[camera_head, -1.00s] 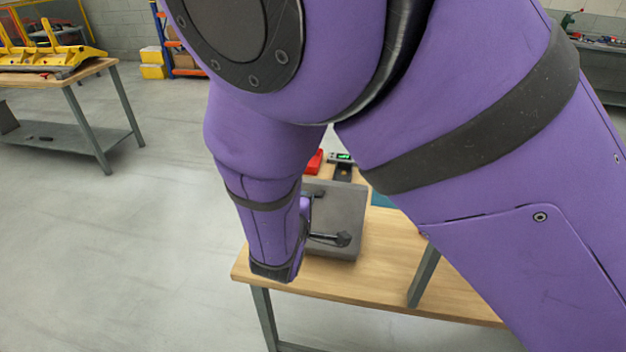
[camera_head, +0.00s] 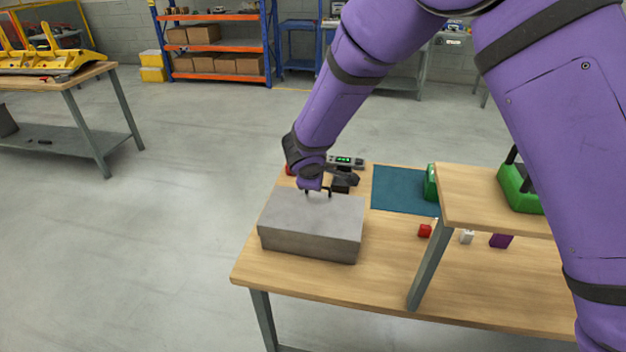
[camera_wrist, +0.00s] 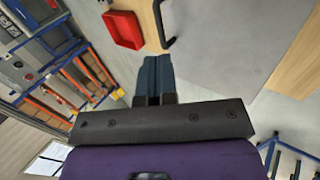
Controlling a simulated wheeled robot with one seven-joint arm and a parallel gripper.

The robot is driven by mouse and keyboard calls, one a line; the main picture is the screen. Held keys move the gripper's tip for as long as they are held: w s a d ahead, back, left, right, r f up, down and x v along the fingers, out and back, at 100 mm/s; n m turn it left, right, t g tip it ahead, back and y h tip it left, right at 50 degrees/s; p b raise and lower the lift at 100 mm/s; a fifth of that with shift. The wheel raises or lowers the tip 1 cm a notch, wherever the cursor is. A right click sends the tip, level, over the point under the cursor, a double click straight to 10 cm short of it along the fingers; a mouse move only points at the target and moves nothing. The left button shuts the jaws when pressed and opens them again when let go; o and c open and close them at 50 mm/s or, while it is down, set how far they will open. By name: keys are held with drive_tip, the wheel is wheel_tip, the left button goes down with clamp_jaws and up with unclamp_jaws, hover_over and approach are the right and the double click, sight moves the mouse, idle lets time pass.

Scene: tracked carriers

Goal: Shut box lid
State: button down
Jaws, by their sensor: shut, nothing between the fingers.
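A grey box (camera_head: 311,240) stands on the near left part of the wooden table in the head view. Its lid (camera_head: 312,208) looks flat and level on top, with no gap visible. A black handle (camera_head: 318,191) stands at the lid's far edge. In the wrist view the lid (camera_wrist: 225,45) and handle (camera_wrist: 164,25) show beyond my fingers. My gripper (camera_wrist: 152,62) is shut and empty, its tips a little short of the handle in the picture.
A red tray (camera_wrist: 123,30) lies near the handle in the wrist view. A teal mat (camera_head: 402,190) lies right of the box, with small red (camera_head: 425,231), white (camera_head: 467,237) and purple (camera_head: 501,241) blocks nearby. A raised wooden shelf (camera_head: 480,205) stands at right.

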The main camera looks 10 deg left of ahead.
sight(320, 196)
drive_tip(key=shift+g, duration=0.4)
drive_tip(key=w+f, duration=0.4)
drive_tip(key=shift+w+d, duration=0.1)
drive_tip(key=shift+d, duration=0.05)
drive_tip(key=shift+x, duration=0.85)
drive_tip(key=shift+w+f, duration=0.1)
drive_tip(key=shift+w, duration=0.05)
drive_tip(key=shift+d+f, duration=0.15)
